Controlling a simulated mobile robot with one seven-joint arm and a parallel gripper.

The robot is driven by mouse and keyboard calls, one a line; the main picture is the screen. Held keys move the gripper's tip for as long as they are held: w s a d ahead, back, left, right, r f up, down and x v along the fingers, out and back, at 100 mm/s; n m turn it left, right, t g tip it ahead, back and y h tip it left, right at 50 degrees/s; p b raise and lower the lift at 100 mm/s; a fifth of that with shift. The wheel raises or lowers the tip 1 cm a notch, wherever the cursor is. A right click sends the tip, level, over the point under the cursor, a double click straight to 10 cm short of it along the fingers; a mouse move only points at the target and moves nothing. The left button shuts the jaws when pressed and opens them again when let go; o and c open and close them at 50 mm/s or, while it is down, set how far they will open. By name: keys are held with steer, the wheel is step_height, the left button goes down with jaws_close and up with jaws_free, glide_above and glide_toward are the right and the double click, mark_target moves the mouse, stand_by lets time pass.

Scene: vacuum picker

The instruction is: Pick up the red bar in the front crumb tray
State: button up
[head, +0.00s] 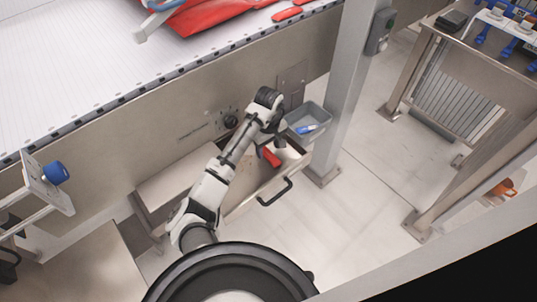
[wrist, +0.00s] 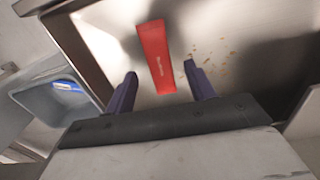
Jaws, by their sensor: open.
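The red bar (head: 270,157) lies in the metal front crumb tray (head: 240,207), which has a black handle on its front. In the wrist view the bar (wrist: 155,57) lies on the tray floor (wrist: 105,48), with its lower end between and beyond the two fingertips. My gripper (wrist: 160,80) is open and empty, with one dark finger to each side of the bar's lower end. I cannot tell its exact height above the bar. In the head view my gripper (head: 279,143) is over the tray's right part, partly hidden by my arm.
A grey bin (head: 318,113) with a blue and white item stands by the tray's right end, close to a metal post (head: 345,90). It also shows in the wrist view (wrist: 40,108). Brown crumbs lie beside the bar. A conveyor (head: 90,75) rises behind. The floor in front is clear.

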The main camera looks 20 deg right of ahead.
steer(key=shift+f, duration=1.2)
steer(key=c, duration=1.1)
steer(key=shift+o, duration=0.2)
steer(key=shift+r, duration=0.15)
